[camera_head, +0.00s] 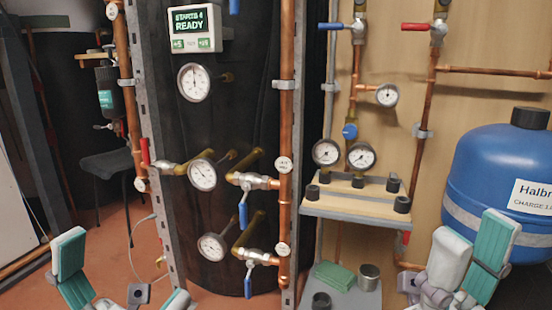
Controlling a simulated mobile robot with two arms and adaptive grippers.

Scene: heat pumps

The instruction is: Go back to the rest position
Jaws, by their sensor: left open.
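My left gripper (124,272) shows at the bottom left, its two teal-padded fingers spread wide with nothing between them. It is in front of the red-brown floor, to the left of and below the valves. My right gripper (468,262) shows at the bottom right, in front of the lower part of the blue tank. One teal-padded finger stands up beside a pale grey part. Its other fingertip is not clear, so I cannot tell how far it is open. I see nothing held in it.
A black cylinder (235,120) carries gauges and a display (194,29). Blue-handled valves (256,181) stick out beside copper pipes (286,130). A wooden shelf (345,208) holds black cups. Below are a green sponge (333,276) and a metal cup (369,277). The blue tank (485,165) stands right.

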